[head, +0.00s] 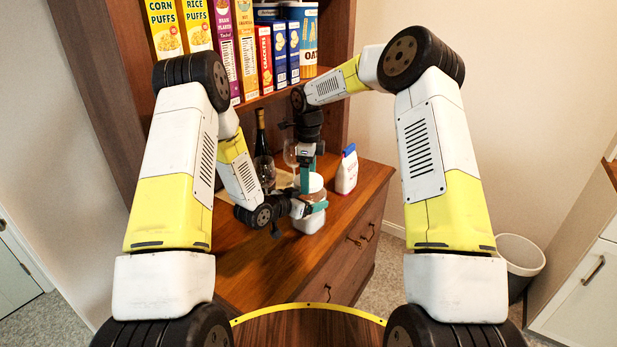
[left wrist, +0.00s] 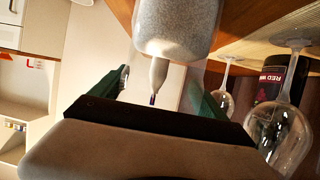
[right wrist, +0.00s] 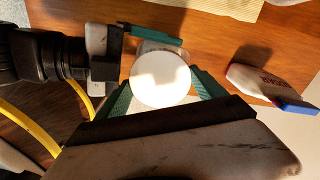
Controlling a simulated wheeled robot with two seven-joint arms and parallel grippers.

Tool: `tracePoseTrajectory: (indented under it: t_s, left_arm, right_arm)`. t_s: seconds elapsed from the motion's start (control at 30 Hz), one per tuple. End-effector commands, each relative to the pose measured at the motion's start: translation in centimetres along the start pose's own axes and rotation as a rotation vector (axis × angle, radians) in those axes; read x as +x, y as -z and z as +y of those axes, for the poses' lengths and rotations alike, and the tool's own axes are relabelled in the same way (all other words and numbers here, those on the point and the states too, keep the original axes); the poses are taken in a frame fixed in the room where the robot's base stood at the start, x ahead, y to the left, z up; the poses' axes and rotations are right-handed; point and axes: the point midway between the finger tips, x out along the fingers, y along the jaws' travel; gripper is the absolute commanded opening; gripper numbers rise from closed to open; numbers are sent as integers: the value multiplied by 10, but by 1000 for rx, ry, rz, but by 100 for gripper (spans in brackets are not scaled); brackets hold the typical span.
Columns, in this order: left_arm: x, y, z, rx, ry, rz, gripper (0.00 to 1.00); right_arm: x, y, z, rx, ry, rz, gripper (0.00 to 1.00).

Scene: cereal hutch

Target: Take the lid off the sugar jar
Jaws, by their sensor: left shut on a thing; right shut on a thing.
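The sugar jar (head: 309,223) stands near the front of the wooden counter, with pale sugar in its lower part. It also shows at the top of the left wrist view (left wrist: 178,28). My left gripper (head: 312,208) is shut on the jar's side, its green fingers around the body. The round white lid (right wrist: 160,80) is at the jar's top, seen from above in the right wrist view. My right gripper (right wrist: 163,92) reaches down from above and is shut on the lid, a green finger on either side. I cannot tell whether there is a gap under the lid.
A white bag with a blue cap (head: 347,170) stands right of the jar. Wine glasses (head: 265,172) and a dark bottle (head: 261,132) stand behind on the left. Cereal boxes (head: 245,45) fill the shelf above. The counter's front is clear.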

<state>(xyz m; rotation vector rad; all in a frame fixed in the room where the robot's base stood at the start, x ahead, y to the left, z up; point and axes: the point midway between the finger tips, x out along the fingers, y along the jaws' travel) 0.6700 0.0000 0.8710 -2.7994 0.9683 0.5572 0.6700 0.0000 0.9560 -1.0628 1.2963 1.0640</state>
Motion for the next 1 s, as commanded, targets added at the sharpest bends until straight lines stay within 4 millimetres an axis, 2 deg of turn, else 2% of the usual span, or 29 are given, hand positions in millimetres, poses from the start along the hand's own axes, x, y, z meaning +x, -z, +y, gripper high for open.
tracePoseTrajectory:
  t_s: [0.13,0.27,1.0]
  left_arm:
    - [0,1,0,1,-1,2,0]
    - [0,1,0,1,-1,2,0]
    - [0,0,0,1,-1,1,0]
  right_arm:
    - [0,0,-1,-35,2,0,31]
    - [-1,0,-1,-213,3,1,31]
    - [-2,0,-2,-1890,4,3,31]
